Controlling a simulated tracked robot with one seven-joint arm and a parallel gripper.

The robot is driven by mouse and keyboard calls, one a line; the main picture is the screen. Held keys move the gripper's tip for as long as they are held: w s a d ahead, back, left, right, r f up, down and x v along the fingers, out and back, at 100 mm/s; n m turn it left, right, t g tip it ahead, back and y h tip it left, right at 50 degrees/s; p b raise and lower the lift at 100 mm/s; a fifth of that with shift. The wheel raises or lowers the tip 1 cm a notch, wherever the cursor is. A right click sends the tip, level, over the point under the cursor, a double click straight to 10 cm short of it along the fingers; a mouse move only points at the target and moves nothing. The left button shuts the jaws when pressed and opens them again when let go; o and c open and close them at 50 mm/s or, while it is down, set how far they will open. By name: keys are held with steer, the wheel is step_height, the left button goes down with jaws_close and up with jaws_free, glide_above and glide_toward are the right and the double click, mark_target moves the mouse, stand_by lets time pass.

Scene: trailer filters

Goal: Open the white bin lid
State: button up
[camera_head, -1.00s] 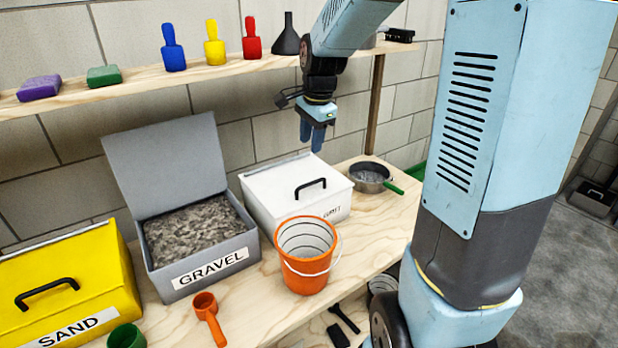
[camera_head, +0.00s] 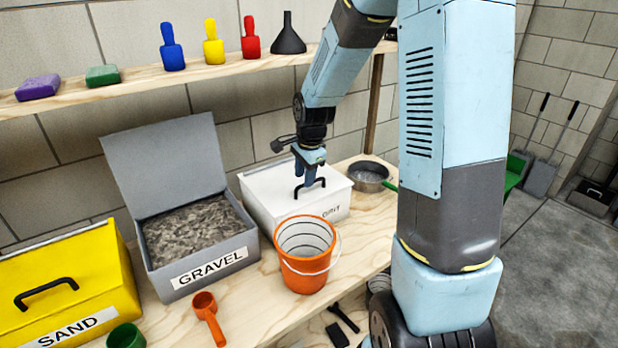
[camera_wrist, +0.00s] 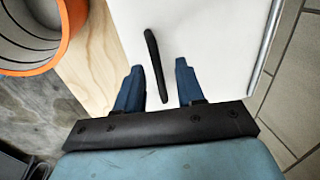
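The white bin (camera_head: 262,207) stands on the bench with its white lid (camera_head: 325,187) down and a label on its front. A black handle (camera_head: 309,187) sits on the lid. My gripper (camera_head: 303,186) is just above the lid, at the handle. In the wrist view my gripper (camera_wrist: 158,84) is open, its two blue fingers apart with the black handle (camera_wrist: 156,62) showing between them. The white lid (camera_wrist: 212,40) fills the area beyond the fingers. Whether a finger touches the handle or lid I cannot tell.
An orange bucket (camera_head: 305,270) stands close in front of the white bin. The open grey gravel bin (camera_head: 215,277) is to its left, and a metal sieve (camera_head: 369,172) is to its right. A shelf (camera_head: 140,85) with scoops and a funnel runs above.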

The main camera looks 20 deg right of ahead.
steer(key=shift+w+f, duration=0.1)
steer(key=shift+f, duration=0.65)
jaws_close()
steer(key=shift+r, duration=0.1)
steer(key=shift+w, duration=0.1)
